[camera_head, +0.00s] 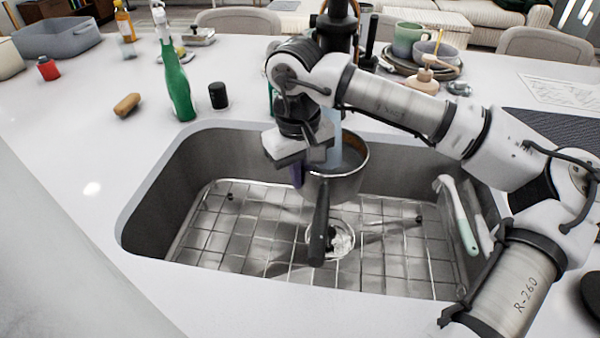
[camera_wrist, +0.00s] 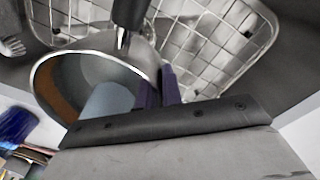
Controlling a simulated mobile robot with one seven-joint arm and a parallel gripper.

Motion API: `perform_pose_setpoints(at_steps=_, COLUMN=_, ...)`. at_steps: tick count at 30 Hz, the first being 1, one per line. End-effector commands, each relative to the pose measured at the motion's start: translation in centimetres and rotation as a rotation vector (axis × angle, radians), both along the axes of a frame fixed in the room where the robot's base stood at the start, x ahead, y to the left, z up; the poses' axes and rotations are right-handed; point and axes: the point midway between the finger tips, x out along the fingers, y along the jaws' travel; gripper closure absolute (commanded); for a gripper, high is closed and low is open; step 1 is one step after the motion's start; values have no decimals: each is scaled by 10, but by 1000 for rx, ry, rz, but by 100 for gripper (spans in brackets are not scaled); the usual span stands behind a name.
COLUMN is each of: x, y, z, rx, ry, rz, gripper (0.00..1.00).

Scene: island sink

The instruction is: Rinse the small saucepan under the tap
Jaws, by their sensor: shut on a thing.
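The small saucepan (camera_head: 345,187) is a grey metal pan with a dark handle, held above the rack inside the sink (camera_head: 190,170). Its handle points toward the front of the sink. My gripper (camera_head: 298,174) is shut on the saucepan's left side; its purple fingers (camera_wrist: 160,88) also show at the wall in the wrist view. The black tap (camera_head: 338,28) stands behind the sink, partly hidden by my arm. A pale blue stream of water (camera_head: 333,128) comes down into the pan. In the wrist view the stream (camera_wrist: 106,100) shows inside the saucepan (camera_wrist: 90,68), whose inner wall is partly brown.
A wire rack (camera_head: 225,245) covers the sink floor around the drain (camera_head: 342,240). A green-handled brush (camera_head: 460,222) leans at the sink's right. A green bottle (camera_head: 177,85) and black jar (camera_head: 218,95) stand behind the left rim. Stacked dishes (camera_head: 408,68) sit behind my arm.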

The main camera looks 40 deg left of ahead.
Motion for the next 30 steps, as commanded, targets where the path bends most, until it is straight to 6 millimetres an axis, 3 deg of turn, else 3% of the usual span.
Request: perform_pose_setpoints(at_steps=30, x=1, y=-10, z=1, rx=0, ry=-1, rz=0, gripper=100)
